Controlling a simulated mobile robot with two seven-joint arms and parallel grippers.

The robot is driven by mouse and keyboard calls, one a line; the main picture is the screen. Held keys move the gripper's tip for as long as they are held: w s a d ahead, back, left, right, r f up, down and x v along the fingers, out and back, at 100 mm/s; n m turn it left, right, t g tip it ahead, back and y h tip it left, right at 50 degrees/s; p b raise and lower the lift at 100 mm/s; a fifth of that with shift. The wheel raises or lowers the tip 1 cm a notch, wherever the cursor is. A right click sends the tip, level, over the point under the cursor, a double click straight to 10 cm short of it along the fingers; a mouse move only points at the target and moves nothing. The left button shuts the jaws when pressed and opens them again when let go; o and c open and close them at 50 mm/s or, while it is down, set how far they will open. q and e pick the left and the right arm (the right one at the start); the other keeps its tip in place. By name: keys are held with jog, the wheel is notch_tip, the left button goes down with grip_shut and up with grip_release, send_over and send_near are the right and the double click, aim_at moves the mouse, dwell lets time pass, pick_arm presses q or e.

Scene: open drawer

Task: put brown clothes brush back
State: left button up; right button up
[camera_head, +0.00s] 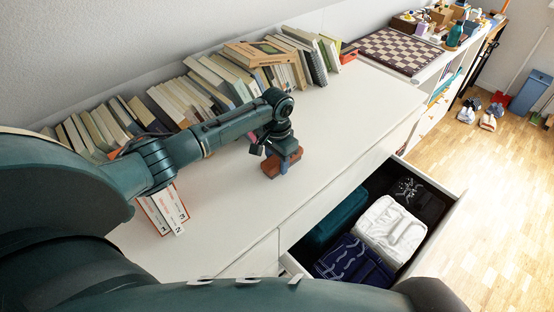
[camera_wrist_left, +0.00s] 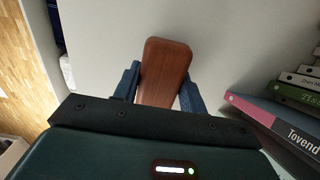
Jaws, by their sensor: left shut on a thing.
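The brown clothes brush (camera_head: 270,166) is on or just above the white dresser top, below my left gripper (camera_head: 283,160). I cannot tell whether it touches the surface. In the left wrist view the brush (camera_wrist_left: 165,66) is a reddish-brown wooden block, and my left gripper (camera_wrist_left: 160,92) is shut on it, with one blue-grey finger on each side. The open drawer (camera_head: 293,262) is at the front right of the dresser. It holds folded white, dark blue, teal and black cloth. My right gripper does not show.
A row of books (camera_head: 200,85) leans along the wall behind my left arm. A chessboard (camera_head: 398,50) lies farther right, with a bottle (camera_head: 455,35) and small objects beyond. The dresser top right of the brush is clear.

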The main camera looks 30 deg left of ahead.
aim_at(277, 158)
pick_arm(q)
jog(key=shift+f, duration=0.1)
jog(key=o, duration=0.9)
notch_tip(277, 158, up, 12)
jog(key=shift+r, duration=0.25)
dwell(0.3)
